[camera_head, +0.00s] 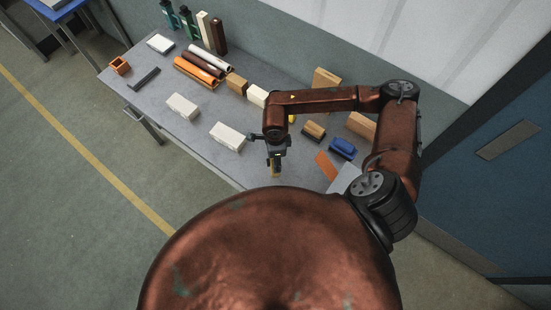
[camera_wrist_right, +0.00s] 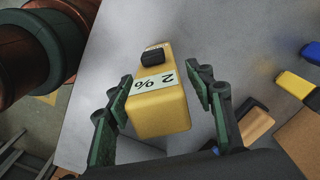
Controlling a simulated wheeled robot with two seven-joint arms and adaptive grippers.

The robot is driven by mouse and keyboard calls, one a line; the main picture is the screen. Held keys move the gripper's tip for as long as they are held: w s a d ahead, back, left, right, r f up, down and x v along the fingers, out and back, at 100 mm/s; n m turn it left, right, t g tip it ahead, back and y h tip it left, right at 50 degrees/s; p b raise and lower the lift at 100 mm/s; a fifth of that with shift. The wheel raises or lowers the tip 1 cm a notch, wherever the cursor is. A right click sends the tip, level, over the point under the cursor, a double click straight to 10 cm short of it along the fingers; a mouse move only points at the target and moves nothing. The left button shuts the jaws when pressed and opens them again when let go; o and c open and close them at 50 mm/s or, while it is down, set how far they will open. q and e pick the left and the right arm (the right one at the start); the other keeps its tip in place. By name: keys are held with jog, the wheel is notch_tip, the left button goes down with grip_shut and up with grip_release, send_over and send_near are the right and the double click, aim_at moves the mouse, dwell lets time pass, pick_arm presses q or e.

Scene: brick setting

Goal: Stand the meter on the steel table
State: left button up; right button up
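The meter (camera_wrist_right: 160,112) is a yellow block with a pale label reading "2 %" and a black knob, between the fingers of my right gripper (camera_wrist_right: 162,75) in the right wrist view. The fingers are spread, with gaps beside the meter, so they do not appear to grip it. In the head view my right gripper (camera_head: 275,160) points down near the front edge of the steel table (camera_head: 185,135), with a bit of the yellow meter (camera_head: 276,173) below it. I cannot tell whether the meter touches the table. My left gripper is not in view.
White blocks (camera_head: 228,137) lie left of the gripper. A wooden-backed brush (camera_head: 313,131), a blue item (camera_head: 342,147) and an orange-brown plate (camera_head: 326,165) lie to its right. Tubes (camera_head: 196,72) and upright items (camera_head: 204,30) are farther back. The front left of the table has bare room.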

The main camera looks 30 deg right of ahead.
notch_tip(320, 180, up, 12)
jog(key=shift+r+b, duration=0.15)
jog(key=shift+b, duration=0.65)
